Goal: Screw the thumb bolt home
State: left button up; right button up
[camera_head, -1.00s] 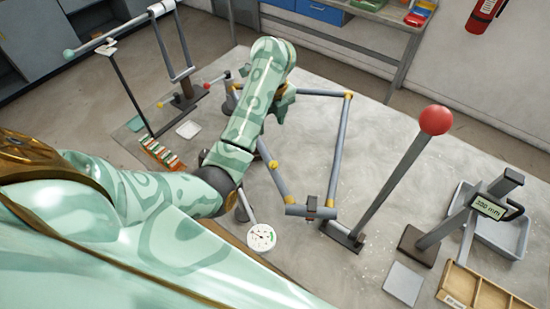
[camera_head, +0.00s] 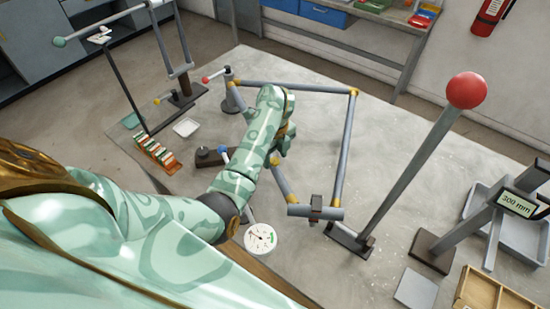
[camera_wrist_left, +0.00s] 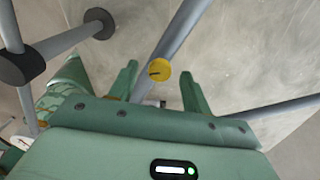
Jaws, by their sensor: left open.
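A round yellow knob with a dark slot (camera_wrist_left: 159,69), which looks like the thumb bolt, sits by a grey tube in the left wrist view. My left gripper (camera_wrist_left: 159,75) is open, and the knob appears between its two fingers with a gap on either side. I cannot tell how deep it lies between them. In the head view my left gripper (camera_head: 285,140) is over the near-left side of the grey tube frame (camera_head: 345,150), partly hidden by its own arm. A yellow fitting (camera_head: 275,160) shows just below it. My right gripper is out of view.
A slanted post with a red ball (camera_head: 466,90) stands right of the frame. A white dial (camera_head: 260,239) is near the front edge. A clamp with a blue-tipped lever (camera_head: 222,149) is left of the arm. A 300 mm display stand (camera_head: 515,204) and grey tray (camera_head: 508,238) are at right.

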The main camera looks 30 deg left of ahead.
pick_arm(q)
jog(key=shift+f, duration=0.15)
jog(key=c, duration=1)
